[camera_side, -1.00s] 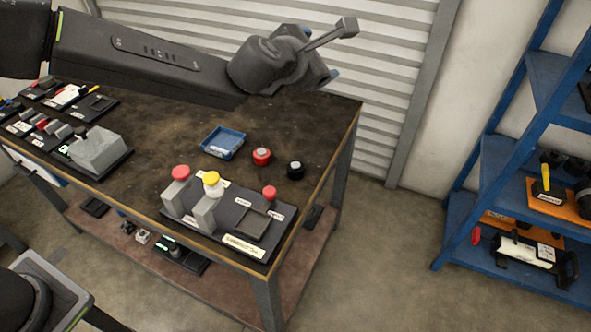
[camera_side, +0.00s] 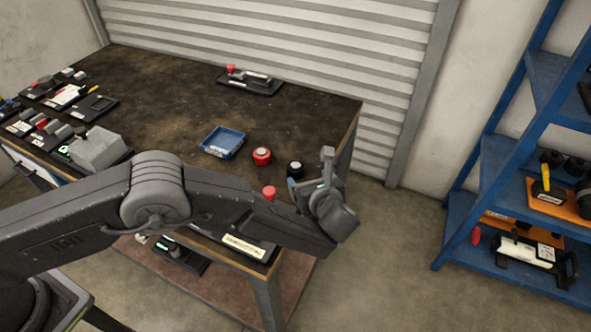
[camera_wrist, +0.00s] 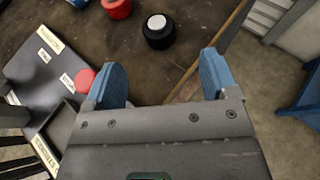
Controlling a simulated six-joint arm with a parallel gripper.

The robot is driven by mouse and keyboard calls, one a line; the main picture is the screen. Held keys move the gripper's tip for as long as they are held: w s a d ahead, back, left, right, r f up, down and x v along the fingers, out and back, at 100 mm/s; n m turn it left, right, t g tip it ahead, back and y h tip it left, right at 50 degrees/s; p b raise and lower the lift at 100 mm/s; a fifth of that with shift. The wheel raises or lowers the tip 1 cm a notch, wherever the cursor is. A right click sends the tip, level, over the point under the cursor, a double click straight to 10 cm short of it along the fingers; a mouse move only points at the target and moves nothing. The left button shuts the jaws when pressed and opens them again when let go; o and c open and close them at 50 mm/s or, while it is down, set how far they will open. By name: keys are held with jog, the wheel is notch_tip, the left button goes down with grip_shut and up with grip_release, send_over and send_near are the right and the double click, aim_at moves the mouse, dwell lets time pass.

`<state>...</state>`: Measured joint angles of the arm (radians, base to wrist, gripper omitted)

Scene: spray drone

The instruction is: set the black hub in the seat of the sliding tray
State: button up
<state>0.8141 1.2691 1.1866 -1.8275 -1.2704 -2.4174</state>
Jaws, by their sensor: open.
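The black hub (camera_side: 295,169) is a short black cylinder with a white top, standing on the table near its right edge. It also shows in the wrist view (camera_wrist: 158,30), beyond the gap between my fingertips. My gripper (camera_wrist: 161,65) is open and empty, its two blue fingers apart, with the hub ahead of them and not between them. In the side view my wrist is just right of the hub, partly beside it. A dark board with a square grey recess (camera_wrist: 62,128) lies left in the wrist view; I cannot tell whether this is the sliding tray's seat.
A red round part (camera_side: 261,156) stands left of the hub, close by. A blue bin (camera_side: 223,142) is further left. A red knob (camera_side: 269,192) rises from the front board, mostly hidden by my arm. Another fixture (camera_side: 262,86) lies at the back edge. The middle table is clear.

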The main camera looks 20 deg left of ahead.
aim_at(296, 167)
jog(key=x, duration=0.3)
jog(key=shift+w+a+f, duration=0.15)
jog(key=shift+w+a, duration=0.1)
jog(key=shift+w, duration=0.05)
jog(key=x, duration=0.5)
jog(key=shift+s+a+f, duration=0.2)
jog(key=shift+f, duration=0.05)
jog(key=shift+r, duration=0.1)
jog(key=c, duration=1.1)
